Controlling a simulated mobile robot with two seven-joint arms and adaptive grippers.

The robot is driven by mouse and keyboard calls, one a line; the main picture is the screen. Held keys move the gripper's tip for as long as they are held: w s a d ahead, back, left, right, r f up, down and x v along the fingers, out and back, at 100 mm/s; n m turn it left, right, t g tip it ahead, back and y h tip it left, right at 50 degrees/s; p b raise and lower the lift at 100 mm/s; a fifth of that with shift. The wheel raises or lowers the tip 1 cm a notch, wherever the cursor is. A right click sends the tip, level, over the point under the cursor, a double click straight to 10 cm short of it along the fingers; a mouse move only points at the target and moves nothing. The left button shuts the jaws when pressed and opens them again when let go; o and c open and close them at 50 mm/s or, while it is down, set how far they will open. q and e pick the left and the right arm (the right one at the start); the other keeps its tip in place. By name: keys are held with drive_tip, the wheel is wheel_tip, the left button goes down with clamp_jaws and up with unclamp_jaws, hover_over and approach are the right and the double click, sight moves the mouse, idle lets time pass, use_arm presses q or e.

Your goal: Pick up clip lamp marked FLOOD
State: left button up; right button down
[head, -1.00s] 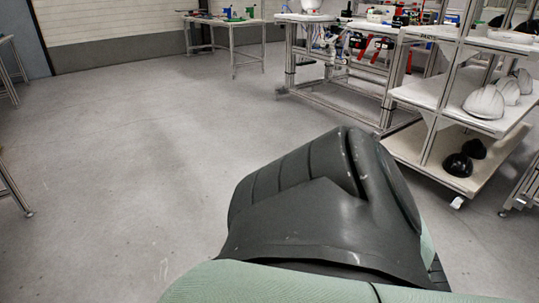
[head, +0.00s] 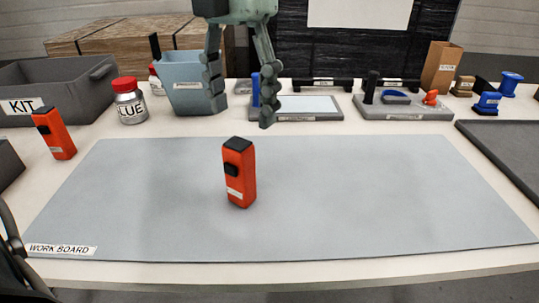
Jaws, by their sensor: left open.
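Two orange lamp-like bodies with black tops are in the head view. One orange lamp (head: 240,185) stands upright on the grey work board, near its middle. The other orange lamp (head: 60,140) stands, slightly tilted in the picture, at the left beside the KIT bin. Each has a small white label, too small to read, so I cannot tell which one is marked FLOOD. My left gripper (head: 240,113) points down with its fingers apart and empty, above and behind the middle lamp, not touching it. My right gripper is not in view.
The work board (head: 350,205) is otherwise clear. A grey KIT bin (head: 55,85), a red-capped bottle (head: 129,104) and a blue-grey bin (head: 185,85) stand left and behind. Labelled trays (head: 395,112), blue spools (head: 487,103) and a brown box (head: 441,68) stand at the back right.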

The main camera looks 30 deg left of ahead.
sight(238, 145)
use_arm(q)
drive_tip(key=shift+a+f, duration=0.2)
drive_tip(key=shift+f, duration=0.1)
drive_tip(key=f, duration=0.7)
drive_tip(key=shift+s+a, duration=0.1)
drive_tip(key=shift+s, duration=0.3)
drive_tip(key=shift+c, duration=0.2)
clamp_jaws()
drive_tip(key=shift+r, duration=0.2)
